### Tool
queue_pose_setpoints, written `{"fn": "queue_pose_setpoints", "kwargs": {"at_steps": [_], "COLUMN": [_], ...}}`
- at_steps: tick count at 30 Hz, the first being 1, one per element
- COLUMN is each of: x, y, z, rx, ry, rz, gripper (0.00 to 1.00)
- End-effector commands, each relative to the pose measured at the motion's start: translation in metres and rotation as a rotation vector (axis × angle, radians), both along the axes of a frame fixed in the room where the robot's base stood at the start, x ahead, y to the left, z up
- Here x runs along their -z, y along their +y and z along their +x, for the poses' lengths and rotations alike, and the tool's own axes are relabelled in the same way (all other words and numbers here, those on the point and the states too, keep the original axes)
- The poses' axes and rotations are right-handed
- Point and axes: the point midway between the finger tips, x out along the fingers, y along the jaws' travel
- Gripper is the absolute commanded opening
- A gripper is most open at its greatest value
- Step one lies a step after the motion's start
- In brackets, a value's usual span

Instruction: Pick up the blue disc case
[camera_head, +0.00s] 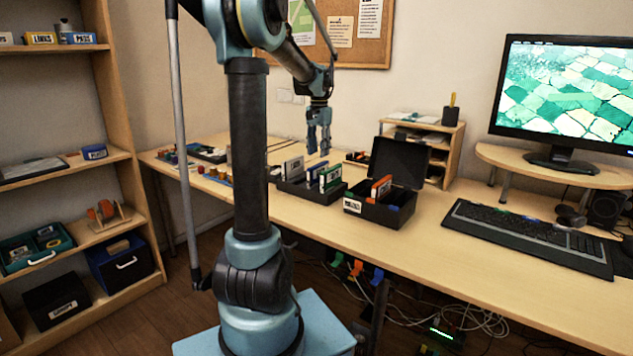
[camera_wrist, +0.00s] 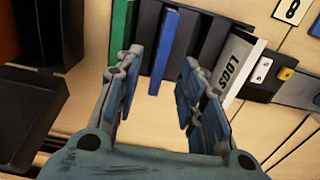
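The blue disc case (camera_wrist: 164,52) stands in a dark slotted rack (camera_wrist: 147,25), seen edge-on in the wrist view. My gripper (camera_head: 319,150) hangs above the rack, fingers down. In the wrist view my gripper (camera_wrist: 161,59) is open and empty, its fingertips to either side of the blue case in the picture.
A black box (camera_head: 378,211) with its lid raised stands right of the rack, with an orange-red case (camera_head: 381,187) in it. A keyboard (camera_head: 528,239) and monitor (camera_head: 562,95) are farther right. A small shelf unit (camera_head: 450,140) stands behind.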

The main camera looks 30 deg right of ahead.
Motion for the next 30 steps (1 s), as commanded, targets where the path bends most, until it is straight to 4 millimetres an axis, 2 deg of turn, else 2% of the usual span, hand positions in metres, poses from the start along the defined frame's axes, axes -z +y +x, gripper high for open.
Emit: {"fn": "queue_pose_setpoints", "kwargs": {"at_steps": [4, 14, 22, 30], "x": [0.023, 0.045, 0.080, 0.090], "y": [0.000, 0.001, 0.002, 0.002], "z": [0.000, 0.001, 0.004, 0.003], "rx": [0.000, -0.001, -0.001, -0.001], "ry": [0.000, 0.000, 0.000, 0.000], "rz": [0.000, 0.000, 0.000, 0.000], "gripper": [0.37, 0.37, 0.37, 0.37]}}
